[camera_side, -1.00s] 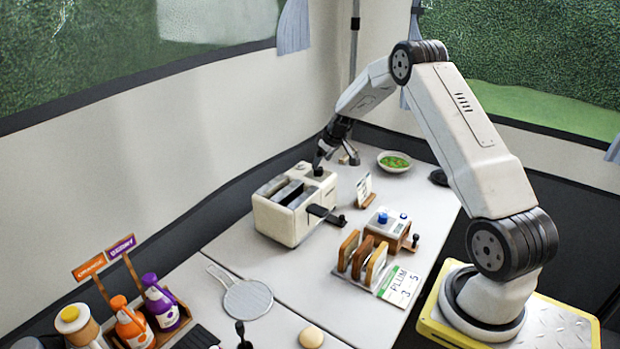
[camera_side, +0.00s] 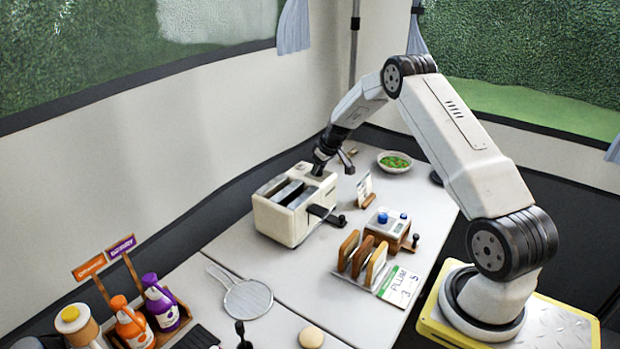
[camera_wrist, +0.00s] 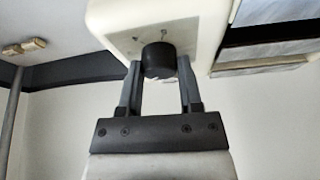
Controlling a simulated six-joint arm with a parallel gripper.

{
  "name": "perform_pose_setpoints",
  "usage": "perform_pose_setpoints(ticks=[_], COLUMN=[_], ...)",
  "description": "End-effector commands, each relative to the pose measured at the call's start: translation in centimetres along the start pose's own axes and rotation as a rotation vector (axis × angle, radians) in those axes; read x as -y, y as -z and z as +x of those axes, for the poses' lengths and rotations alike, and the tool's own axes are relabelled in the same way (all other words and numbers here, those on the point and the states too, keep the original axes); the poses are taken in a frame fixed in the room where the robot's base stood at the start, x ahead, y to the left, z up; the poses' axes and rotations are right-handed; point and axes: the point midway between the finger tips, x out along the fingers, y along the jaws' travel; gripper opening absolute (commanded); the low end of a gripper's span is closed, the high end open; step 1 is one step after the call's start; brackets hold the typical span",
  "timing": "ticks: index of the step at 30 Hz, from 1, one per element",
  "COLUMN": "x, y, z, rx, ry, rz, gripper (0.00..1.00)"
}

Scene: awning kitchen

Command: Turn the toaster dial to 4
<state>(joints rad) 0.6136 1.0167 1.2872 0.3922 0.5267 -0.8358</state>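The cream toaster (camera_side: 290,222) stands on the table near the back wall, and its top shows two dark slots. In the wrist view, the toaster's end face (camera_wrist: 120,18) carries a black round dial (camera_wrist: 159,61). My gripper (camera_wrist: 160,66) has one finger on each side of the dial, very close to it. I cannot tell whether the fingers press on it. In the side view, my gripper (camera_side: 318,170) is at the toaster's far end and hides the dial. The dial's pointer and numbers cannot be read in either view.
A green-filled bowl (camera_side: 394,163) is behind.

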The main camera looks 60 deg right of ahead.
Motion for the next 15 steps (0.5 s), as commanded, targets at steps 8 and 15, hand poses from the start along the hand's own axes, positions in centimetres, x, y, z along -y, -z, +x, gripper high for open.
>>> perform_pose_setpoints(ticks=[8,15], x=[0.00,0.02], y=[-0.02,-0.04], z=[-0.02,-0.02], rx=[0.001,0.002], ry=[-0.002,-0.015], rz=[0.004,0.037], gripper=[0.00,0.00])
